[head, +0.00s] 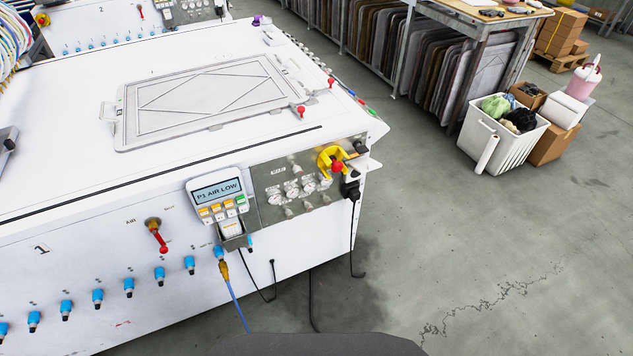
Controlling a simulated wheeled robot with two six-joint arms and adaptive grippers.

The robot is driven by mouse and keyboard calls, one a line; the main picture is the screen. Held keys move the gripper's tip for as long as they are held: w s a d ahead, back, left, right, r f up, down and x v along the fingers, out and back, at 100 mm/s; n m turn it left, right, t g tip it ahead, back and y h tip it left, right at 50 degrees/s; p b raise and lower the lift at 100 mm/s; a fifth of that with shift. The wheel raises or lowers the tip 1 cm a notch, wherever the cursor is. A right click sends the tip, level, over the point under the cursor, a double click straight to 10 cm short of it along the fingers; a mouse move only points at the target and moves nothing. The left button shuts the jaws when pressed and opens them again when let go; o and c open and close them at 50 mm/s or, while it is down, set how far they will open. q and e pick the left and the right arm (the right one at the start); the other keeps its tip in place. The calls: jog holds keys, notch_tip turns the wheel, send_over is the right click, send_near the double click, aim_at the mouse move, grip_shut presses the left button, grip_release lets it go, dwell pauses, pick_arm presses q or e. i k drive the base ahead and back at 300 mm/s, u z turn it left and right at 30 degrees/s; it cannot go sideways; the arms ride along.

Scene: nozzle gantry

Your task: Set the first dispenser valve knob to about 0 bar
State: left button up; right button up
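A grey control panel (262,182) is set in the front of the white machine, near its right end. It carries a row of several small round gauges (292,190), with small pale knobs (307,206) below them. The knobs and gauge needles are too small for me to read a setting or tell which knob is the first dispenser valve. A handheld display unit (217,190) left of the panel reads "P1 AIR LOW". Neither of my grippers is in view.
A yellow-and-red rotary switch (333,161) sits at the panel's upper right. A red-handled air valve (157,236) and several blue fittings (129,288) line the front. A blue hose (237,305) and black cables hang down.

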aim_at(307, 207)
jog(key=u, duration=0.05)
jog(key=k, duration=1.15)
jog(key=z, duration=1.1)
jog(key=i, duration=0.85)
jog(key=z, duration=0.4)
jog(key=i, duration=1.05)
jog(key=u, duration=1)
jog(key=i, duration=0.6)
jog(key=u, duration=0.65)
